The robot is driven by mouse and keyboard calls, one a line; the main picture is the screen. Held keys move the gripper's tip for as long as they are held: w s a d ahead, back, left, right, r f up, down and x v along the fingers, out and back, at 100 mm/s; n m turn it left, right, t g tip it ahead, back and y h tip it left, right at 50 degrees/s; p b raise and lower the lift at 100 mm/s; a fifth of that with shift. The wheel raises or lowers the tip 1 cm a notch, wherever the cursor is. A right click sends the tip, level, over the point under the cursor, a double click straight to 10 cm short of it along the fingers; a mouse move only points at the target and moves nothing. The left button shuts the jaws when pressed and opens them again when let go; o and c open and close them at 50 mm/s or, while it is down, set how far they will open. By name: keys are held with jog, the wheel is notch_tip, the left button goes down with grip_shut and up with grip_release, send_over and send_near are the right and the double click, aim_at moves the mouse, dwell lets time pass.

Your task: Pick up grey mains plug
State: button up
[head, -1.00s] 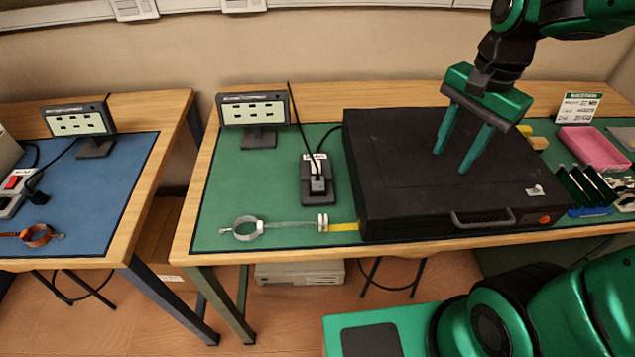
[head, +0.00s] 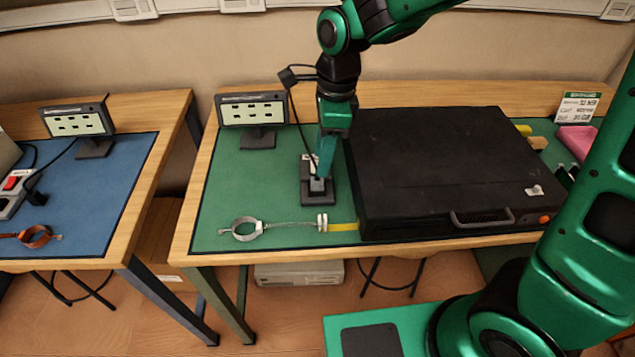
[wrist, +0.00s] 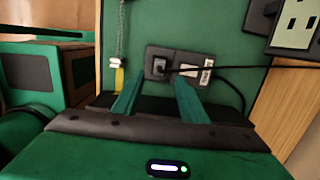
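The grey mains plug (head: 317,185) sits in the near end of a dark socket block (head: 305,198) on the green mat, with a black cable rising from it. In the wrist view the plug (wrist: 159,67) shows just beyond and between my fingertips. My gripper (head: 323,170) points down over the block, its fingers overlapping the plug's far side in the head view. In the wrist view my gripper (wrist: 157,80) is open, with a gap between the two green fingers and nothing held. I cannot tell whether a finger touches the plug.
A large black case (head: 440,170) stands close to the right of the block. A small display (head: 253,112) stands behind left. The mat left of the block (head: 230,185) is clear.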

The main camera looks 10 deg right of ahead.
aim_at(318, 179)
jog(key=shift+a+f, duration=0.25)
jog(key=shift+f, duration=1.4)
jog(key=shift+a+f, duration=0.2)
jog(key=shift+f, duration=1.45)
jog(key=c, duration=0.9)
